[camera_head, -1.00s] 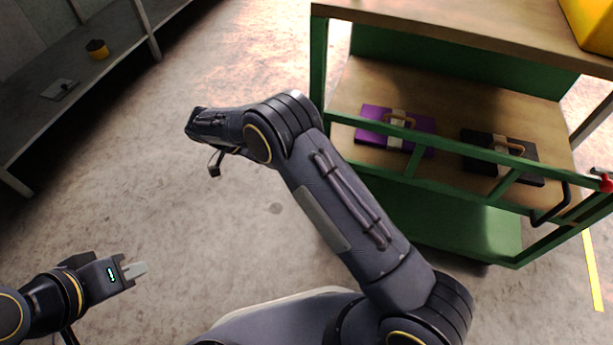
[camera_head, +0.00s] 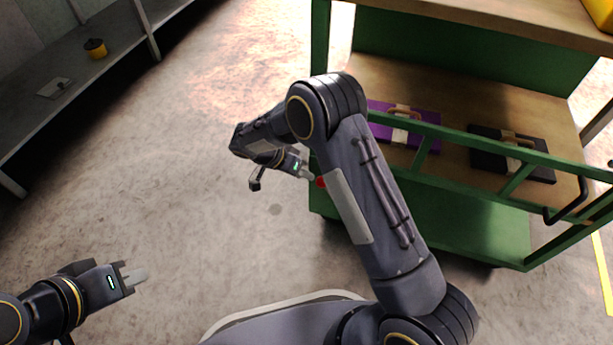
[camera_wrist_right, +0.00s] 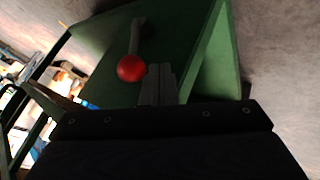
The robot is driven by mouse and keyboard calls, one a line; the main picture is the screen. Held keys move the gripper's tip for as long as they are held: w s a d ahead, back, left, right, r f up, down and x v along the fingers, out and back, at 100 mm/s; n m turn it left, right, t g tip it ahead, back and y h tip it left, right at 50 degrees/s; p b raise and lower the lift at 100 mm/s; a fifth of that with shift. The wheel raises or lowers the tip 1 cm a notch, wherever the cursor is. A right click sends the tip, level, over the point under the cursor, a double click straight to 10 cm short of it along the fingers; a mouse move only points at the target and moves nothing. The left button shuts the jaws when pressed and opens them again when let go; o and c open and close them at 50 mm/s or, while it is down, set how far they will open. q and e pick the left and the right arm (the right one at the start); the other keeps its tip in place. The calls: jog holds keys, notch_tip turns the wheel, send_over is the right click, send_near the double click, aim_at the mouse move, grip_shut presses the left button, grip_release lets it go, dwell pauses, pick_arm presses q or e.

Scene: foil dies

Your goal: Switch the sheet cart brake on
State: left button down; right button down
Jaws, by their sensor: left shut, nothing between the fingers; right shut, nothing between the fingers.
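The green sheet cart (camera_head: 470,215) with wooden shelves stands at the right in the head view. A red knob (camera_head: 321,182) shows at its left end, partly hidden by my right arm. In the right wrist view the red ball knob (camera_wrist_right: 131,68) sits on a grey lever (camera_wrist_right: 136,36) against the green panel (camera_wrist_right: 185,40). My right gripper (camera_head: 309,176) is shut and empty, its tips close beside the knob; in the wrist view its fingers (camera_wrist_right: 158,80) are just right of the ball. I cannot tell whether they touch. My left gripper (camera_head: 135,276) is shut and empty over the floor, away from the cart.
A purple case (camera_head: 400,122) and a black case (camera_head: 513,153) lie on the cart's shelf behind a green rail. A grey shelf (camera_head: 60,95) at the upper left holds a yellow-black pot (camera_head: 95,49). The floor between is clear.

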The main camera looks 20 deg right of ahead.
aim_at(318, 178)
jog(key=shift+s+d, duration=0.15)
jog(key=shift+s, duration=0.05)
jog(key=shift+r, duration=0.1)
jog(key=s+d+r, duration=0.1)
jog(key=s+d+r+p, duration=0.1)
jog(key=shift+d+r, duration=0.15)
jog(key=shift+d, duration=0.25)
jog(key=shift+w, duration=0.1)
